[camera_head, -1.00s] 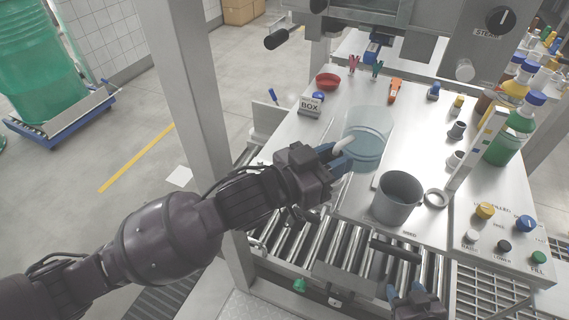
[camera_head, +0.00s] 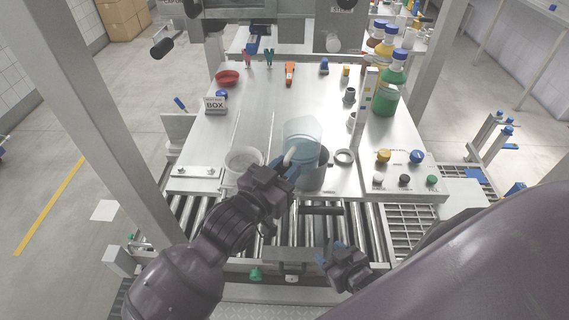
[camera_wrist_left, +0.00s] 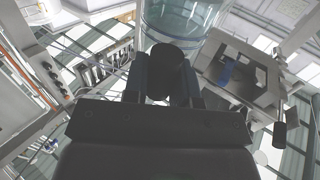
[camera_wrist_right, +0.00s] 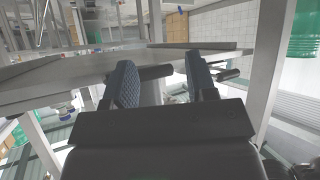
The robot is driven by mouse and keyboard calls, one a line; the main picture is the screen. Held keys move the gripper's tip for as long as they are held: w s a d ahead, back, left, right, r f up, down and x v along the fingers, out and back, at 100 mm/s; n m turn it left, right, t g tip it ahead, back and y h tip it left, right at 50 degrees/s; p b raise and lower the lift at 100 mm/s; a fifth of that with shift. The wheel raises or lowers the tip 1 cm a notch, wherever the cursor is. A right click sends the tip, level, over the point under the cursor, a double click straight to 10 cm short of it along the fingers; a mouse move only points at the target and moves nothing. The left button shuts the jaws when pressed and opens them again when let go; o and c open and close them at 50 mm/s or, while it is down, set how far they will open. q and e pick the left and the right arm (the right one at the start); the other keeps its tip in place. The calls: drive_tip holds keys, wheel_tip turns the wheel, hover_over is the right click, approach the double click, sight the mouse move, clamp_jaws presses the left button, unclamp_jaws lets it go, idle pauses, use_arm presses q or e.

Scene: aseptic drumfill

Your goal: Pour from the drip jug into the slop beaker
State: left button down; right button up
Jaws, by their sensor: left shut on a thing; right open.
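My left gripper (camera_head: 285,168) is shut on that handle. The jug looks close to upright and overlaps the grey slop beaker (camera_head: 316,178) in the head view, hiding part of its mouth; I cannot tell the exact gap. In the left wrist view the jug (camera_wrist_left: 186,18) is at the top, beyond my left fingers (camera_wrist_left: 168,78). My right gripper (camera_head: 334,254) is open and empty, low in front of the bench; its spread fingers (camera_wrist_right: 165,85) show in the right wrist view.
A pale round container (camera_head: 243,158) stands left of the jug. A grey ring (camera_head: 345,156) lies right of the beaker, near a panel of coloured knobs (camera_head: 404,179). A green bottle (camera_head: 390,88) stands at back right. Rollers (camera_head: 292,219) run below the bench front.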

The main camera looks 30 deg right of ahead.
use_arm(q)
drive_tip(key=r+y+p, duration=0.1)
drive_tip(key=p, duration=0.1)
drive_tip(key=shift+s+a+g+p, duration=0.1)
drive_tip(key=shift+a+g+p, duration=0.05)
drive_tip(key=shift+g+p, duration=0.25)
drive_tip(key=shift+f+y+p, duration=0.1)
drive_tip(key=shift+y+p, duration=0.2)
drive_tip(key=shift+p, duration=0.05)
drive_tip(key=shift+s+f, duration=0.1)
use_arm(e)
wheel_tip(320, 180, up, 4)
drive_tip(key=shift+s+d+r, duration=0.1)
drive_tip(key=shift+s, duration=0.05)
use_arm(q)
drive_tip(key=shift+a+g, duration=0.1)
drive_tip(key=shift+g, duration=0.2)
use_arm(e)
drive_tip(key=shift+w, duration=0.25)
